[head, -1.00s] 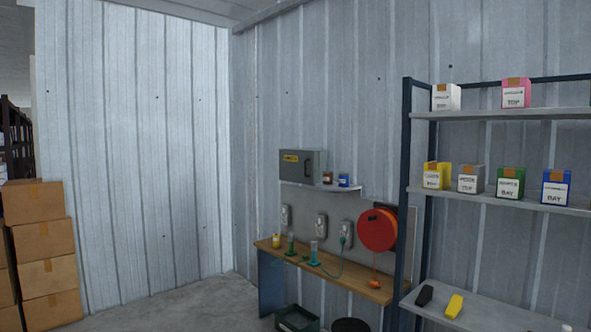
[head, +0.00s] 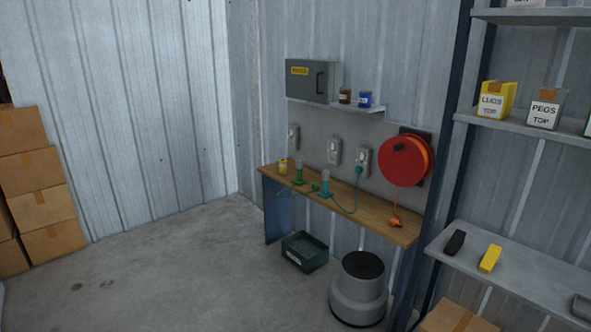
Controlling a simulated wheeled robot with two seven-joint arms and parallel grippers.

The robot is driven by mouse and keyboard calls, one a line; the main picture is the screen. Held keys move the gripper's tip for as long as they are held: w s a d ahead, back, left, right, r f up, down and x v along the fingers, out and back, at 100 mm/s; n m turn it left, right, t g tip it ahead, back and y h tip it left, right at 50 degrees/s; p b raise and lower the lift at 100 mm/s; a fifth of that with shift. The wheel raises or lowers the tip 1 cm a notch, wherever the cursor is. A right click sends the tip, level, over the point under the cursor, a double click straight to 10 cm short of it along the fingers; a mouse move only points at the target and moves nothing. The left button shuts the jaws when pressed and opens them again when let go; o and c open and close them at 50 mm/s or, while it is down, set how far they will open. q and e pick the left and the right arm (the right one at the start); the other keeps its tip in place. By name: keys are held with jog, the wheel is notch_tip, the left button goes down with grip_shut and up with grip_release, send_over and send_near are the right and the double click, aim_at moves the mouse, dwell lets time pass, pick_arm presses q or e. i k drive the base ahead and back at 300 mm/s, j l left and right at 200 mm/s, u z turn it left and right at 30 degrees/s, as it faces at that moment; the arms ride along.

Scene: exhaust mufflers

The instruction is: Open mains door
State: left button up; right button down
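A grey metal wall box (head: 312,81) with a yellow label and a dark handle on the right of its front hangs above the bench in the head view. Its door looks shut. The label's text is too small to read with certainty. Neither of my grippers shows in the head view.
A wooden bench (head: 341,204) stands below the box, with sockets and green plugs. A small shelf (head: 335,107) holds two jars. A red reel (head: 404,160) hangs right. A crate (head: 304,251) and a grey round stool (head: 359,290) stand on the floor. Shelving (head: 515,262) bounds the right; boxes (head: 40,190) the left.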

aim_at(308, 80)
jog(key=i, duration=2.2)
